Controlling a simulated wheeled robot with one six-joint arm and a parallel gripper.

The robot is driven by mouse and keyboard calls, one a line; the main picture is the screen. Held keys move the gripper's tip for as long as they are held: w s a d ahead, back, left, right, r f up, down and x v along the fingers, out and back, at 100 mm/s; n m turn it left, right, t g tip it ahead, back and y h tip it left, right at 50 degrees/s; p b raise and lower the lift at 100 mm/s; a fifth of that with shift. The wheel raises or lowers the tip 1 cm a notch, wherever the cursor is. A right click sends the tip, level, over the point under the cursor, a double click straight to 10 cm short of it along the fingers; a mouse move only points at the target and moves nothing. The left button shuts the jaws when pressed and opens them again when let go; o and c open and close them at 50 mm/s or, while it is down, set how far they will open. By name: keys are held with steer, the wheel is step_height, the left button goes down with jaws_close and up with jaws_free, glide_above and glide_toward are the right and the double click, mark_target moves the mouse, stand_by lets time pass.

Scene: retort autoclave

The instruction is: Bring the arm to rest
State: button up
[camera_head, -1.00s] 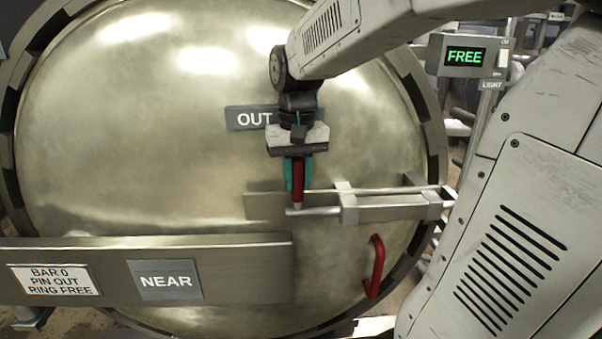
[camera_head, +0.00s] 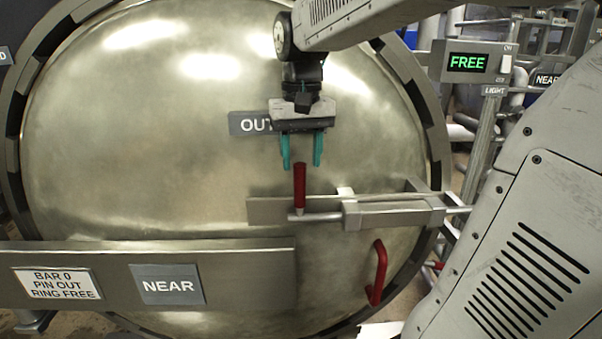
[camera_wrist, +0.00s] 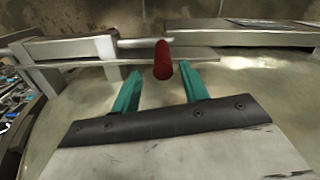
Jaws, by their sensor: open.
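My gripper (camera_head: 301,152) hangs in front of the round metal autoclave door (camera_head: 130,170), its two teal fingers spread apart and empty. Just below the fingertips stands a red handle (camera_head: 300,185) on the end of a sliding bolt (camera_head: 325,216). In the wrist view the red handle (camera_wrist: 162,60) shows beyond and between the teal fingers (camera_wrist: 160,88), clear of both. My arm reaches in from the upper right. The gripper partly covers the OUT label (camera_head: 250,123).
A red curved handle (camera_head: 378,272) is on the door's lower right. A wide metal bar (camera_head: 225,265) with a NEAR label crosses the lower left. A post at right carries a display (camera_head: 468,62) reading FREE in green.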

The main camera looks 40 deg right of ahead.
steer(key=shift+r, duration=1)
steer(key=s+a+f+n, duration=0.2)
steer(key=s+a+f, duration=0.3)
steer(key=s, duration=0.3)
steer(key=s+a+f+n+t, duration=0.1)
steer(key=s+a+f+n, duration=0.2)
steer(key=s+a+f, duration=0.2)
steer(key=s, duration=0.3)
steer(key=shift+a+f, duration=0.15)
steer(key=shift+f, duration=0.2)
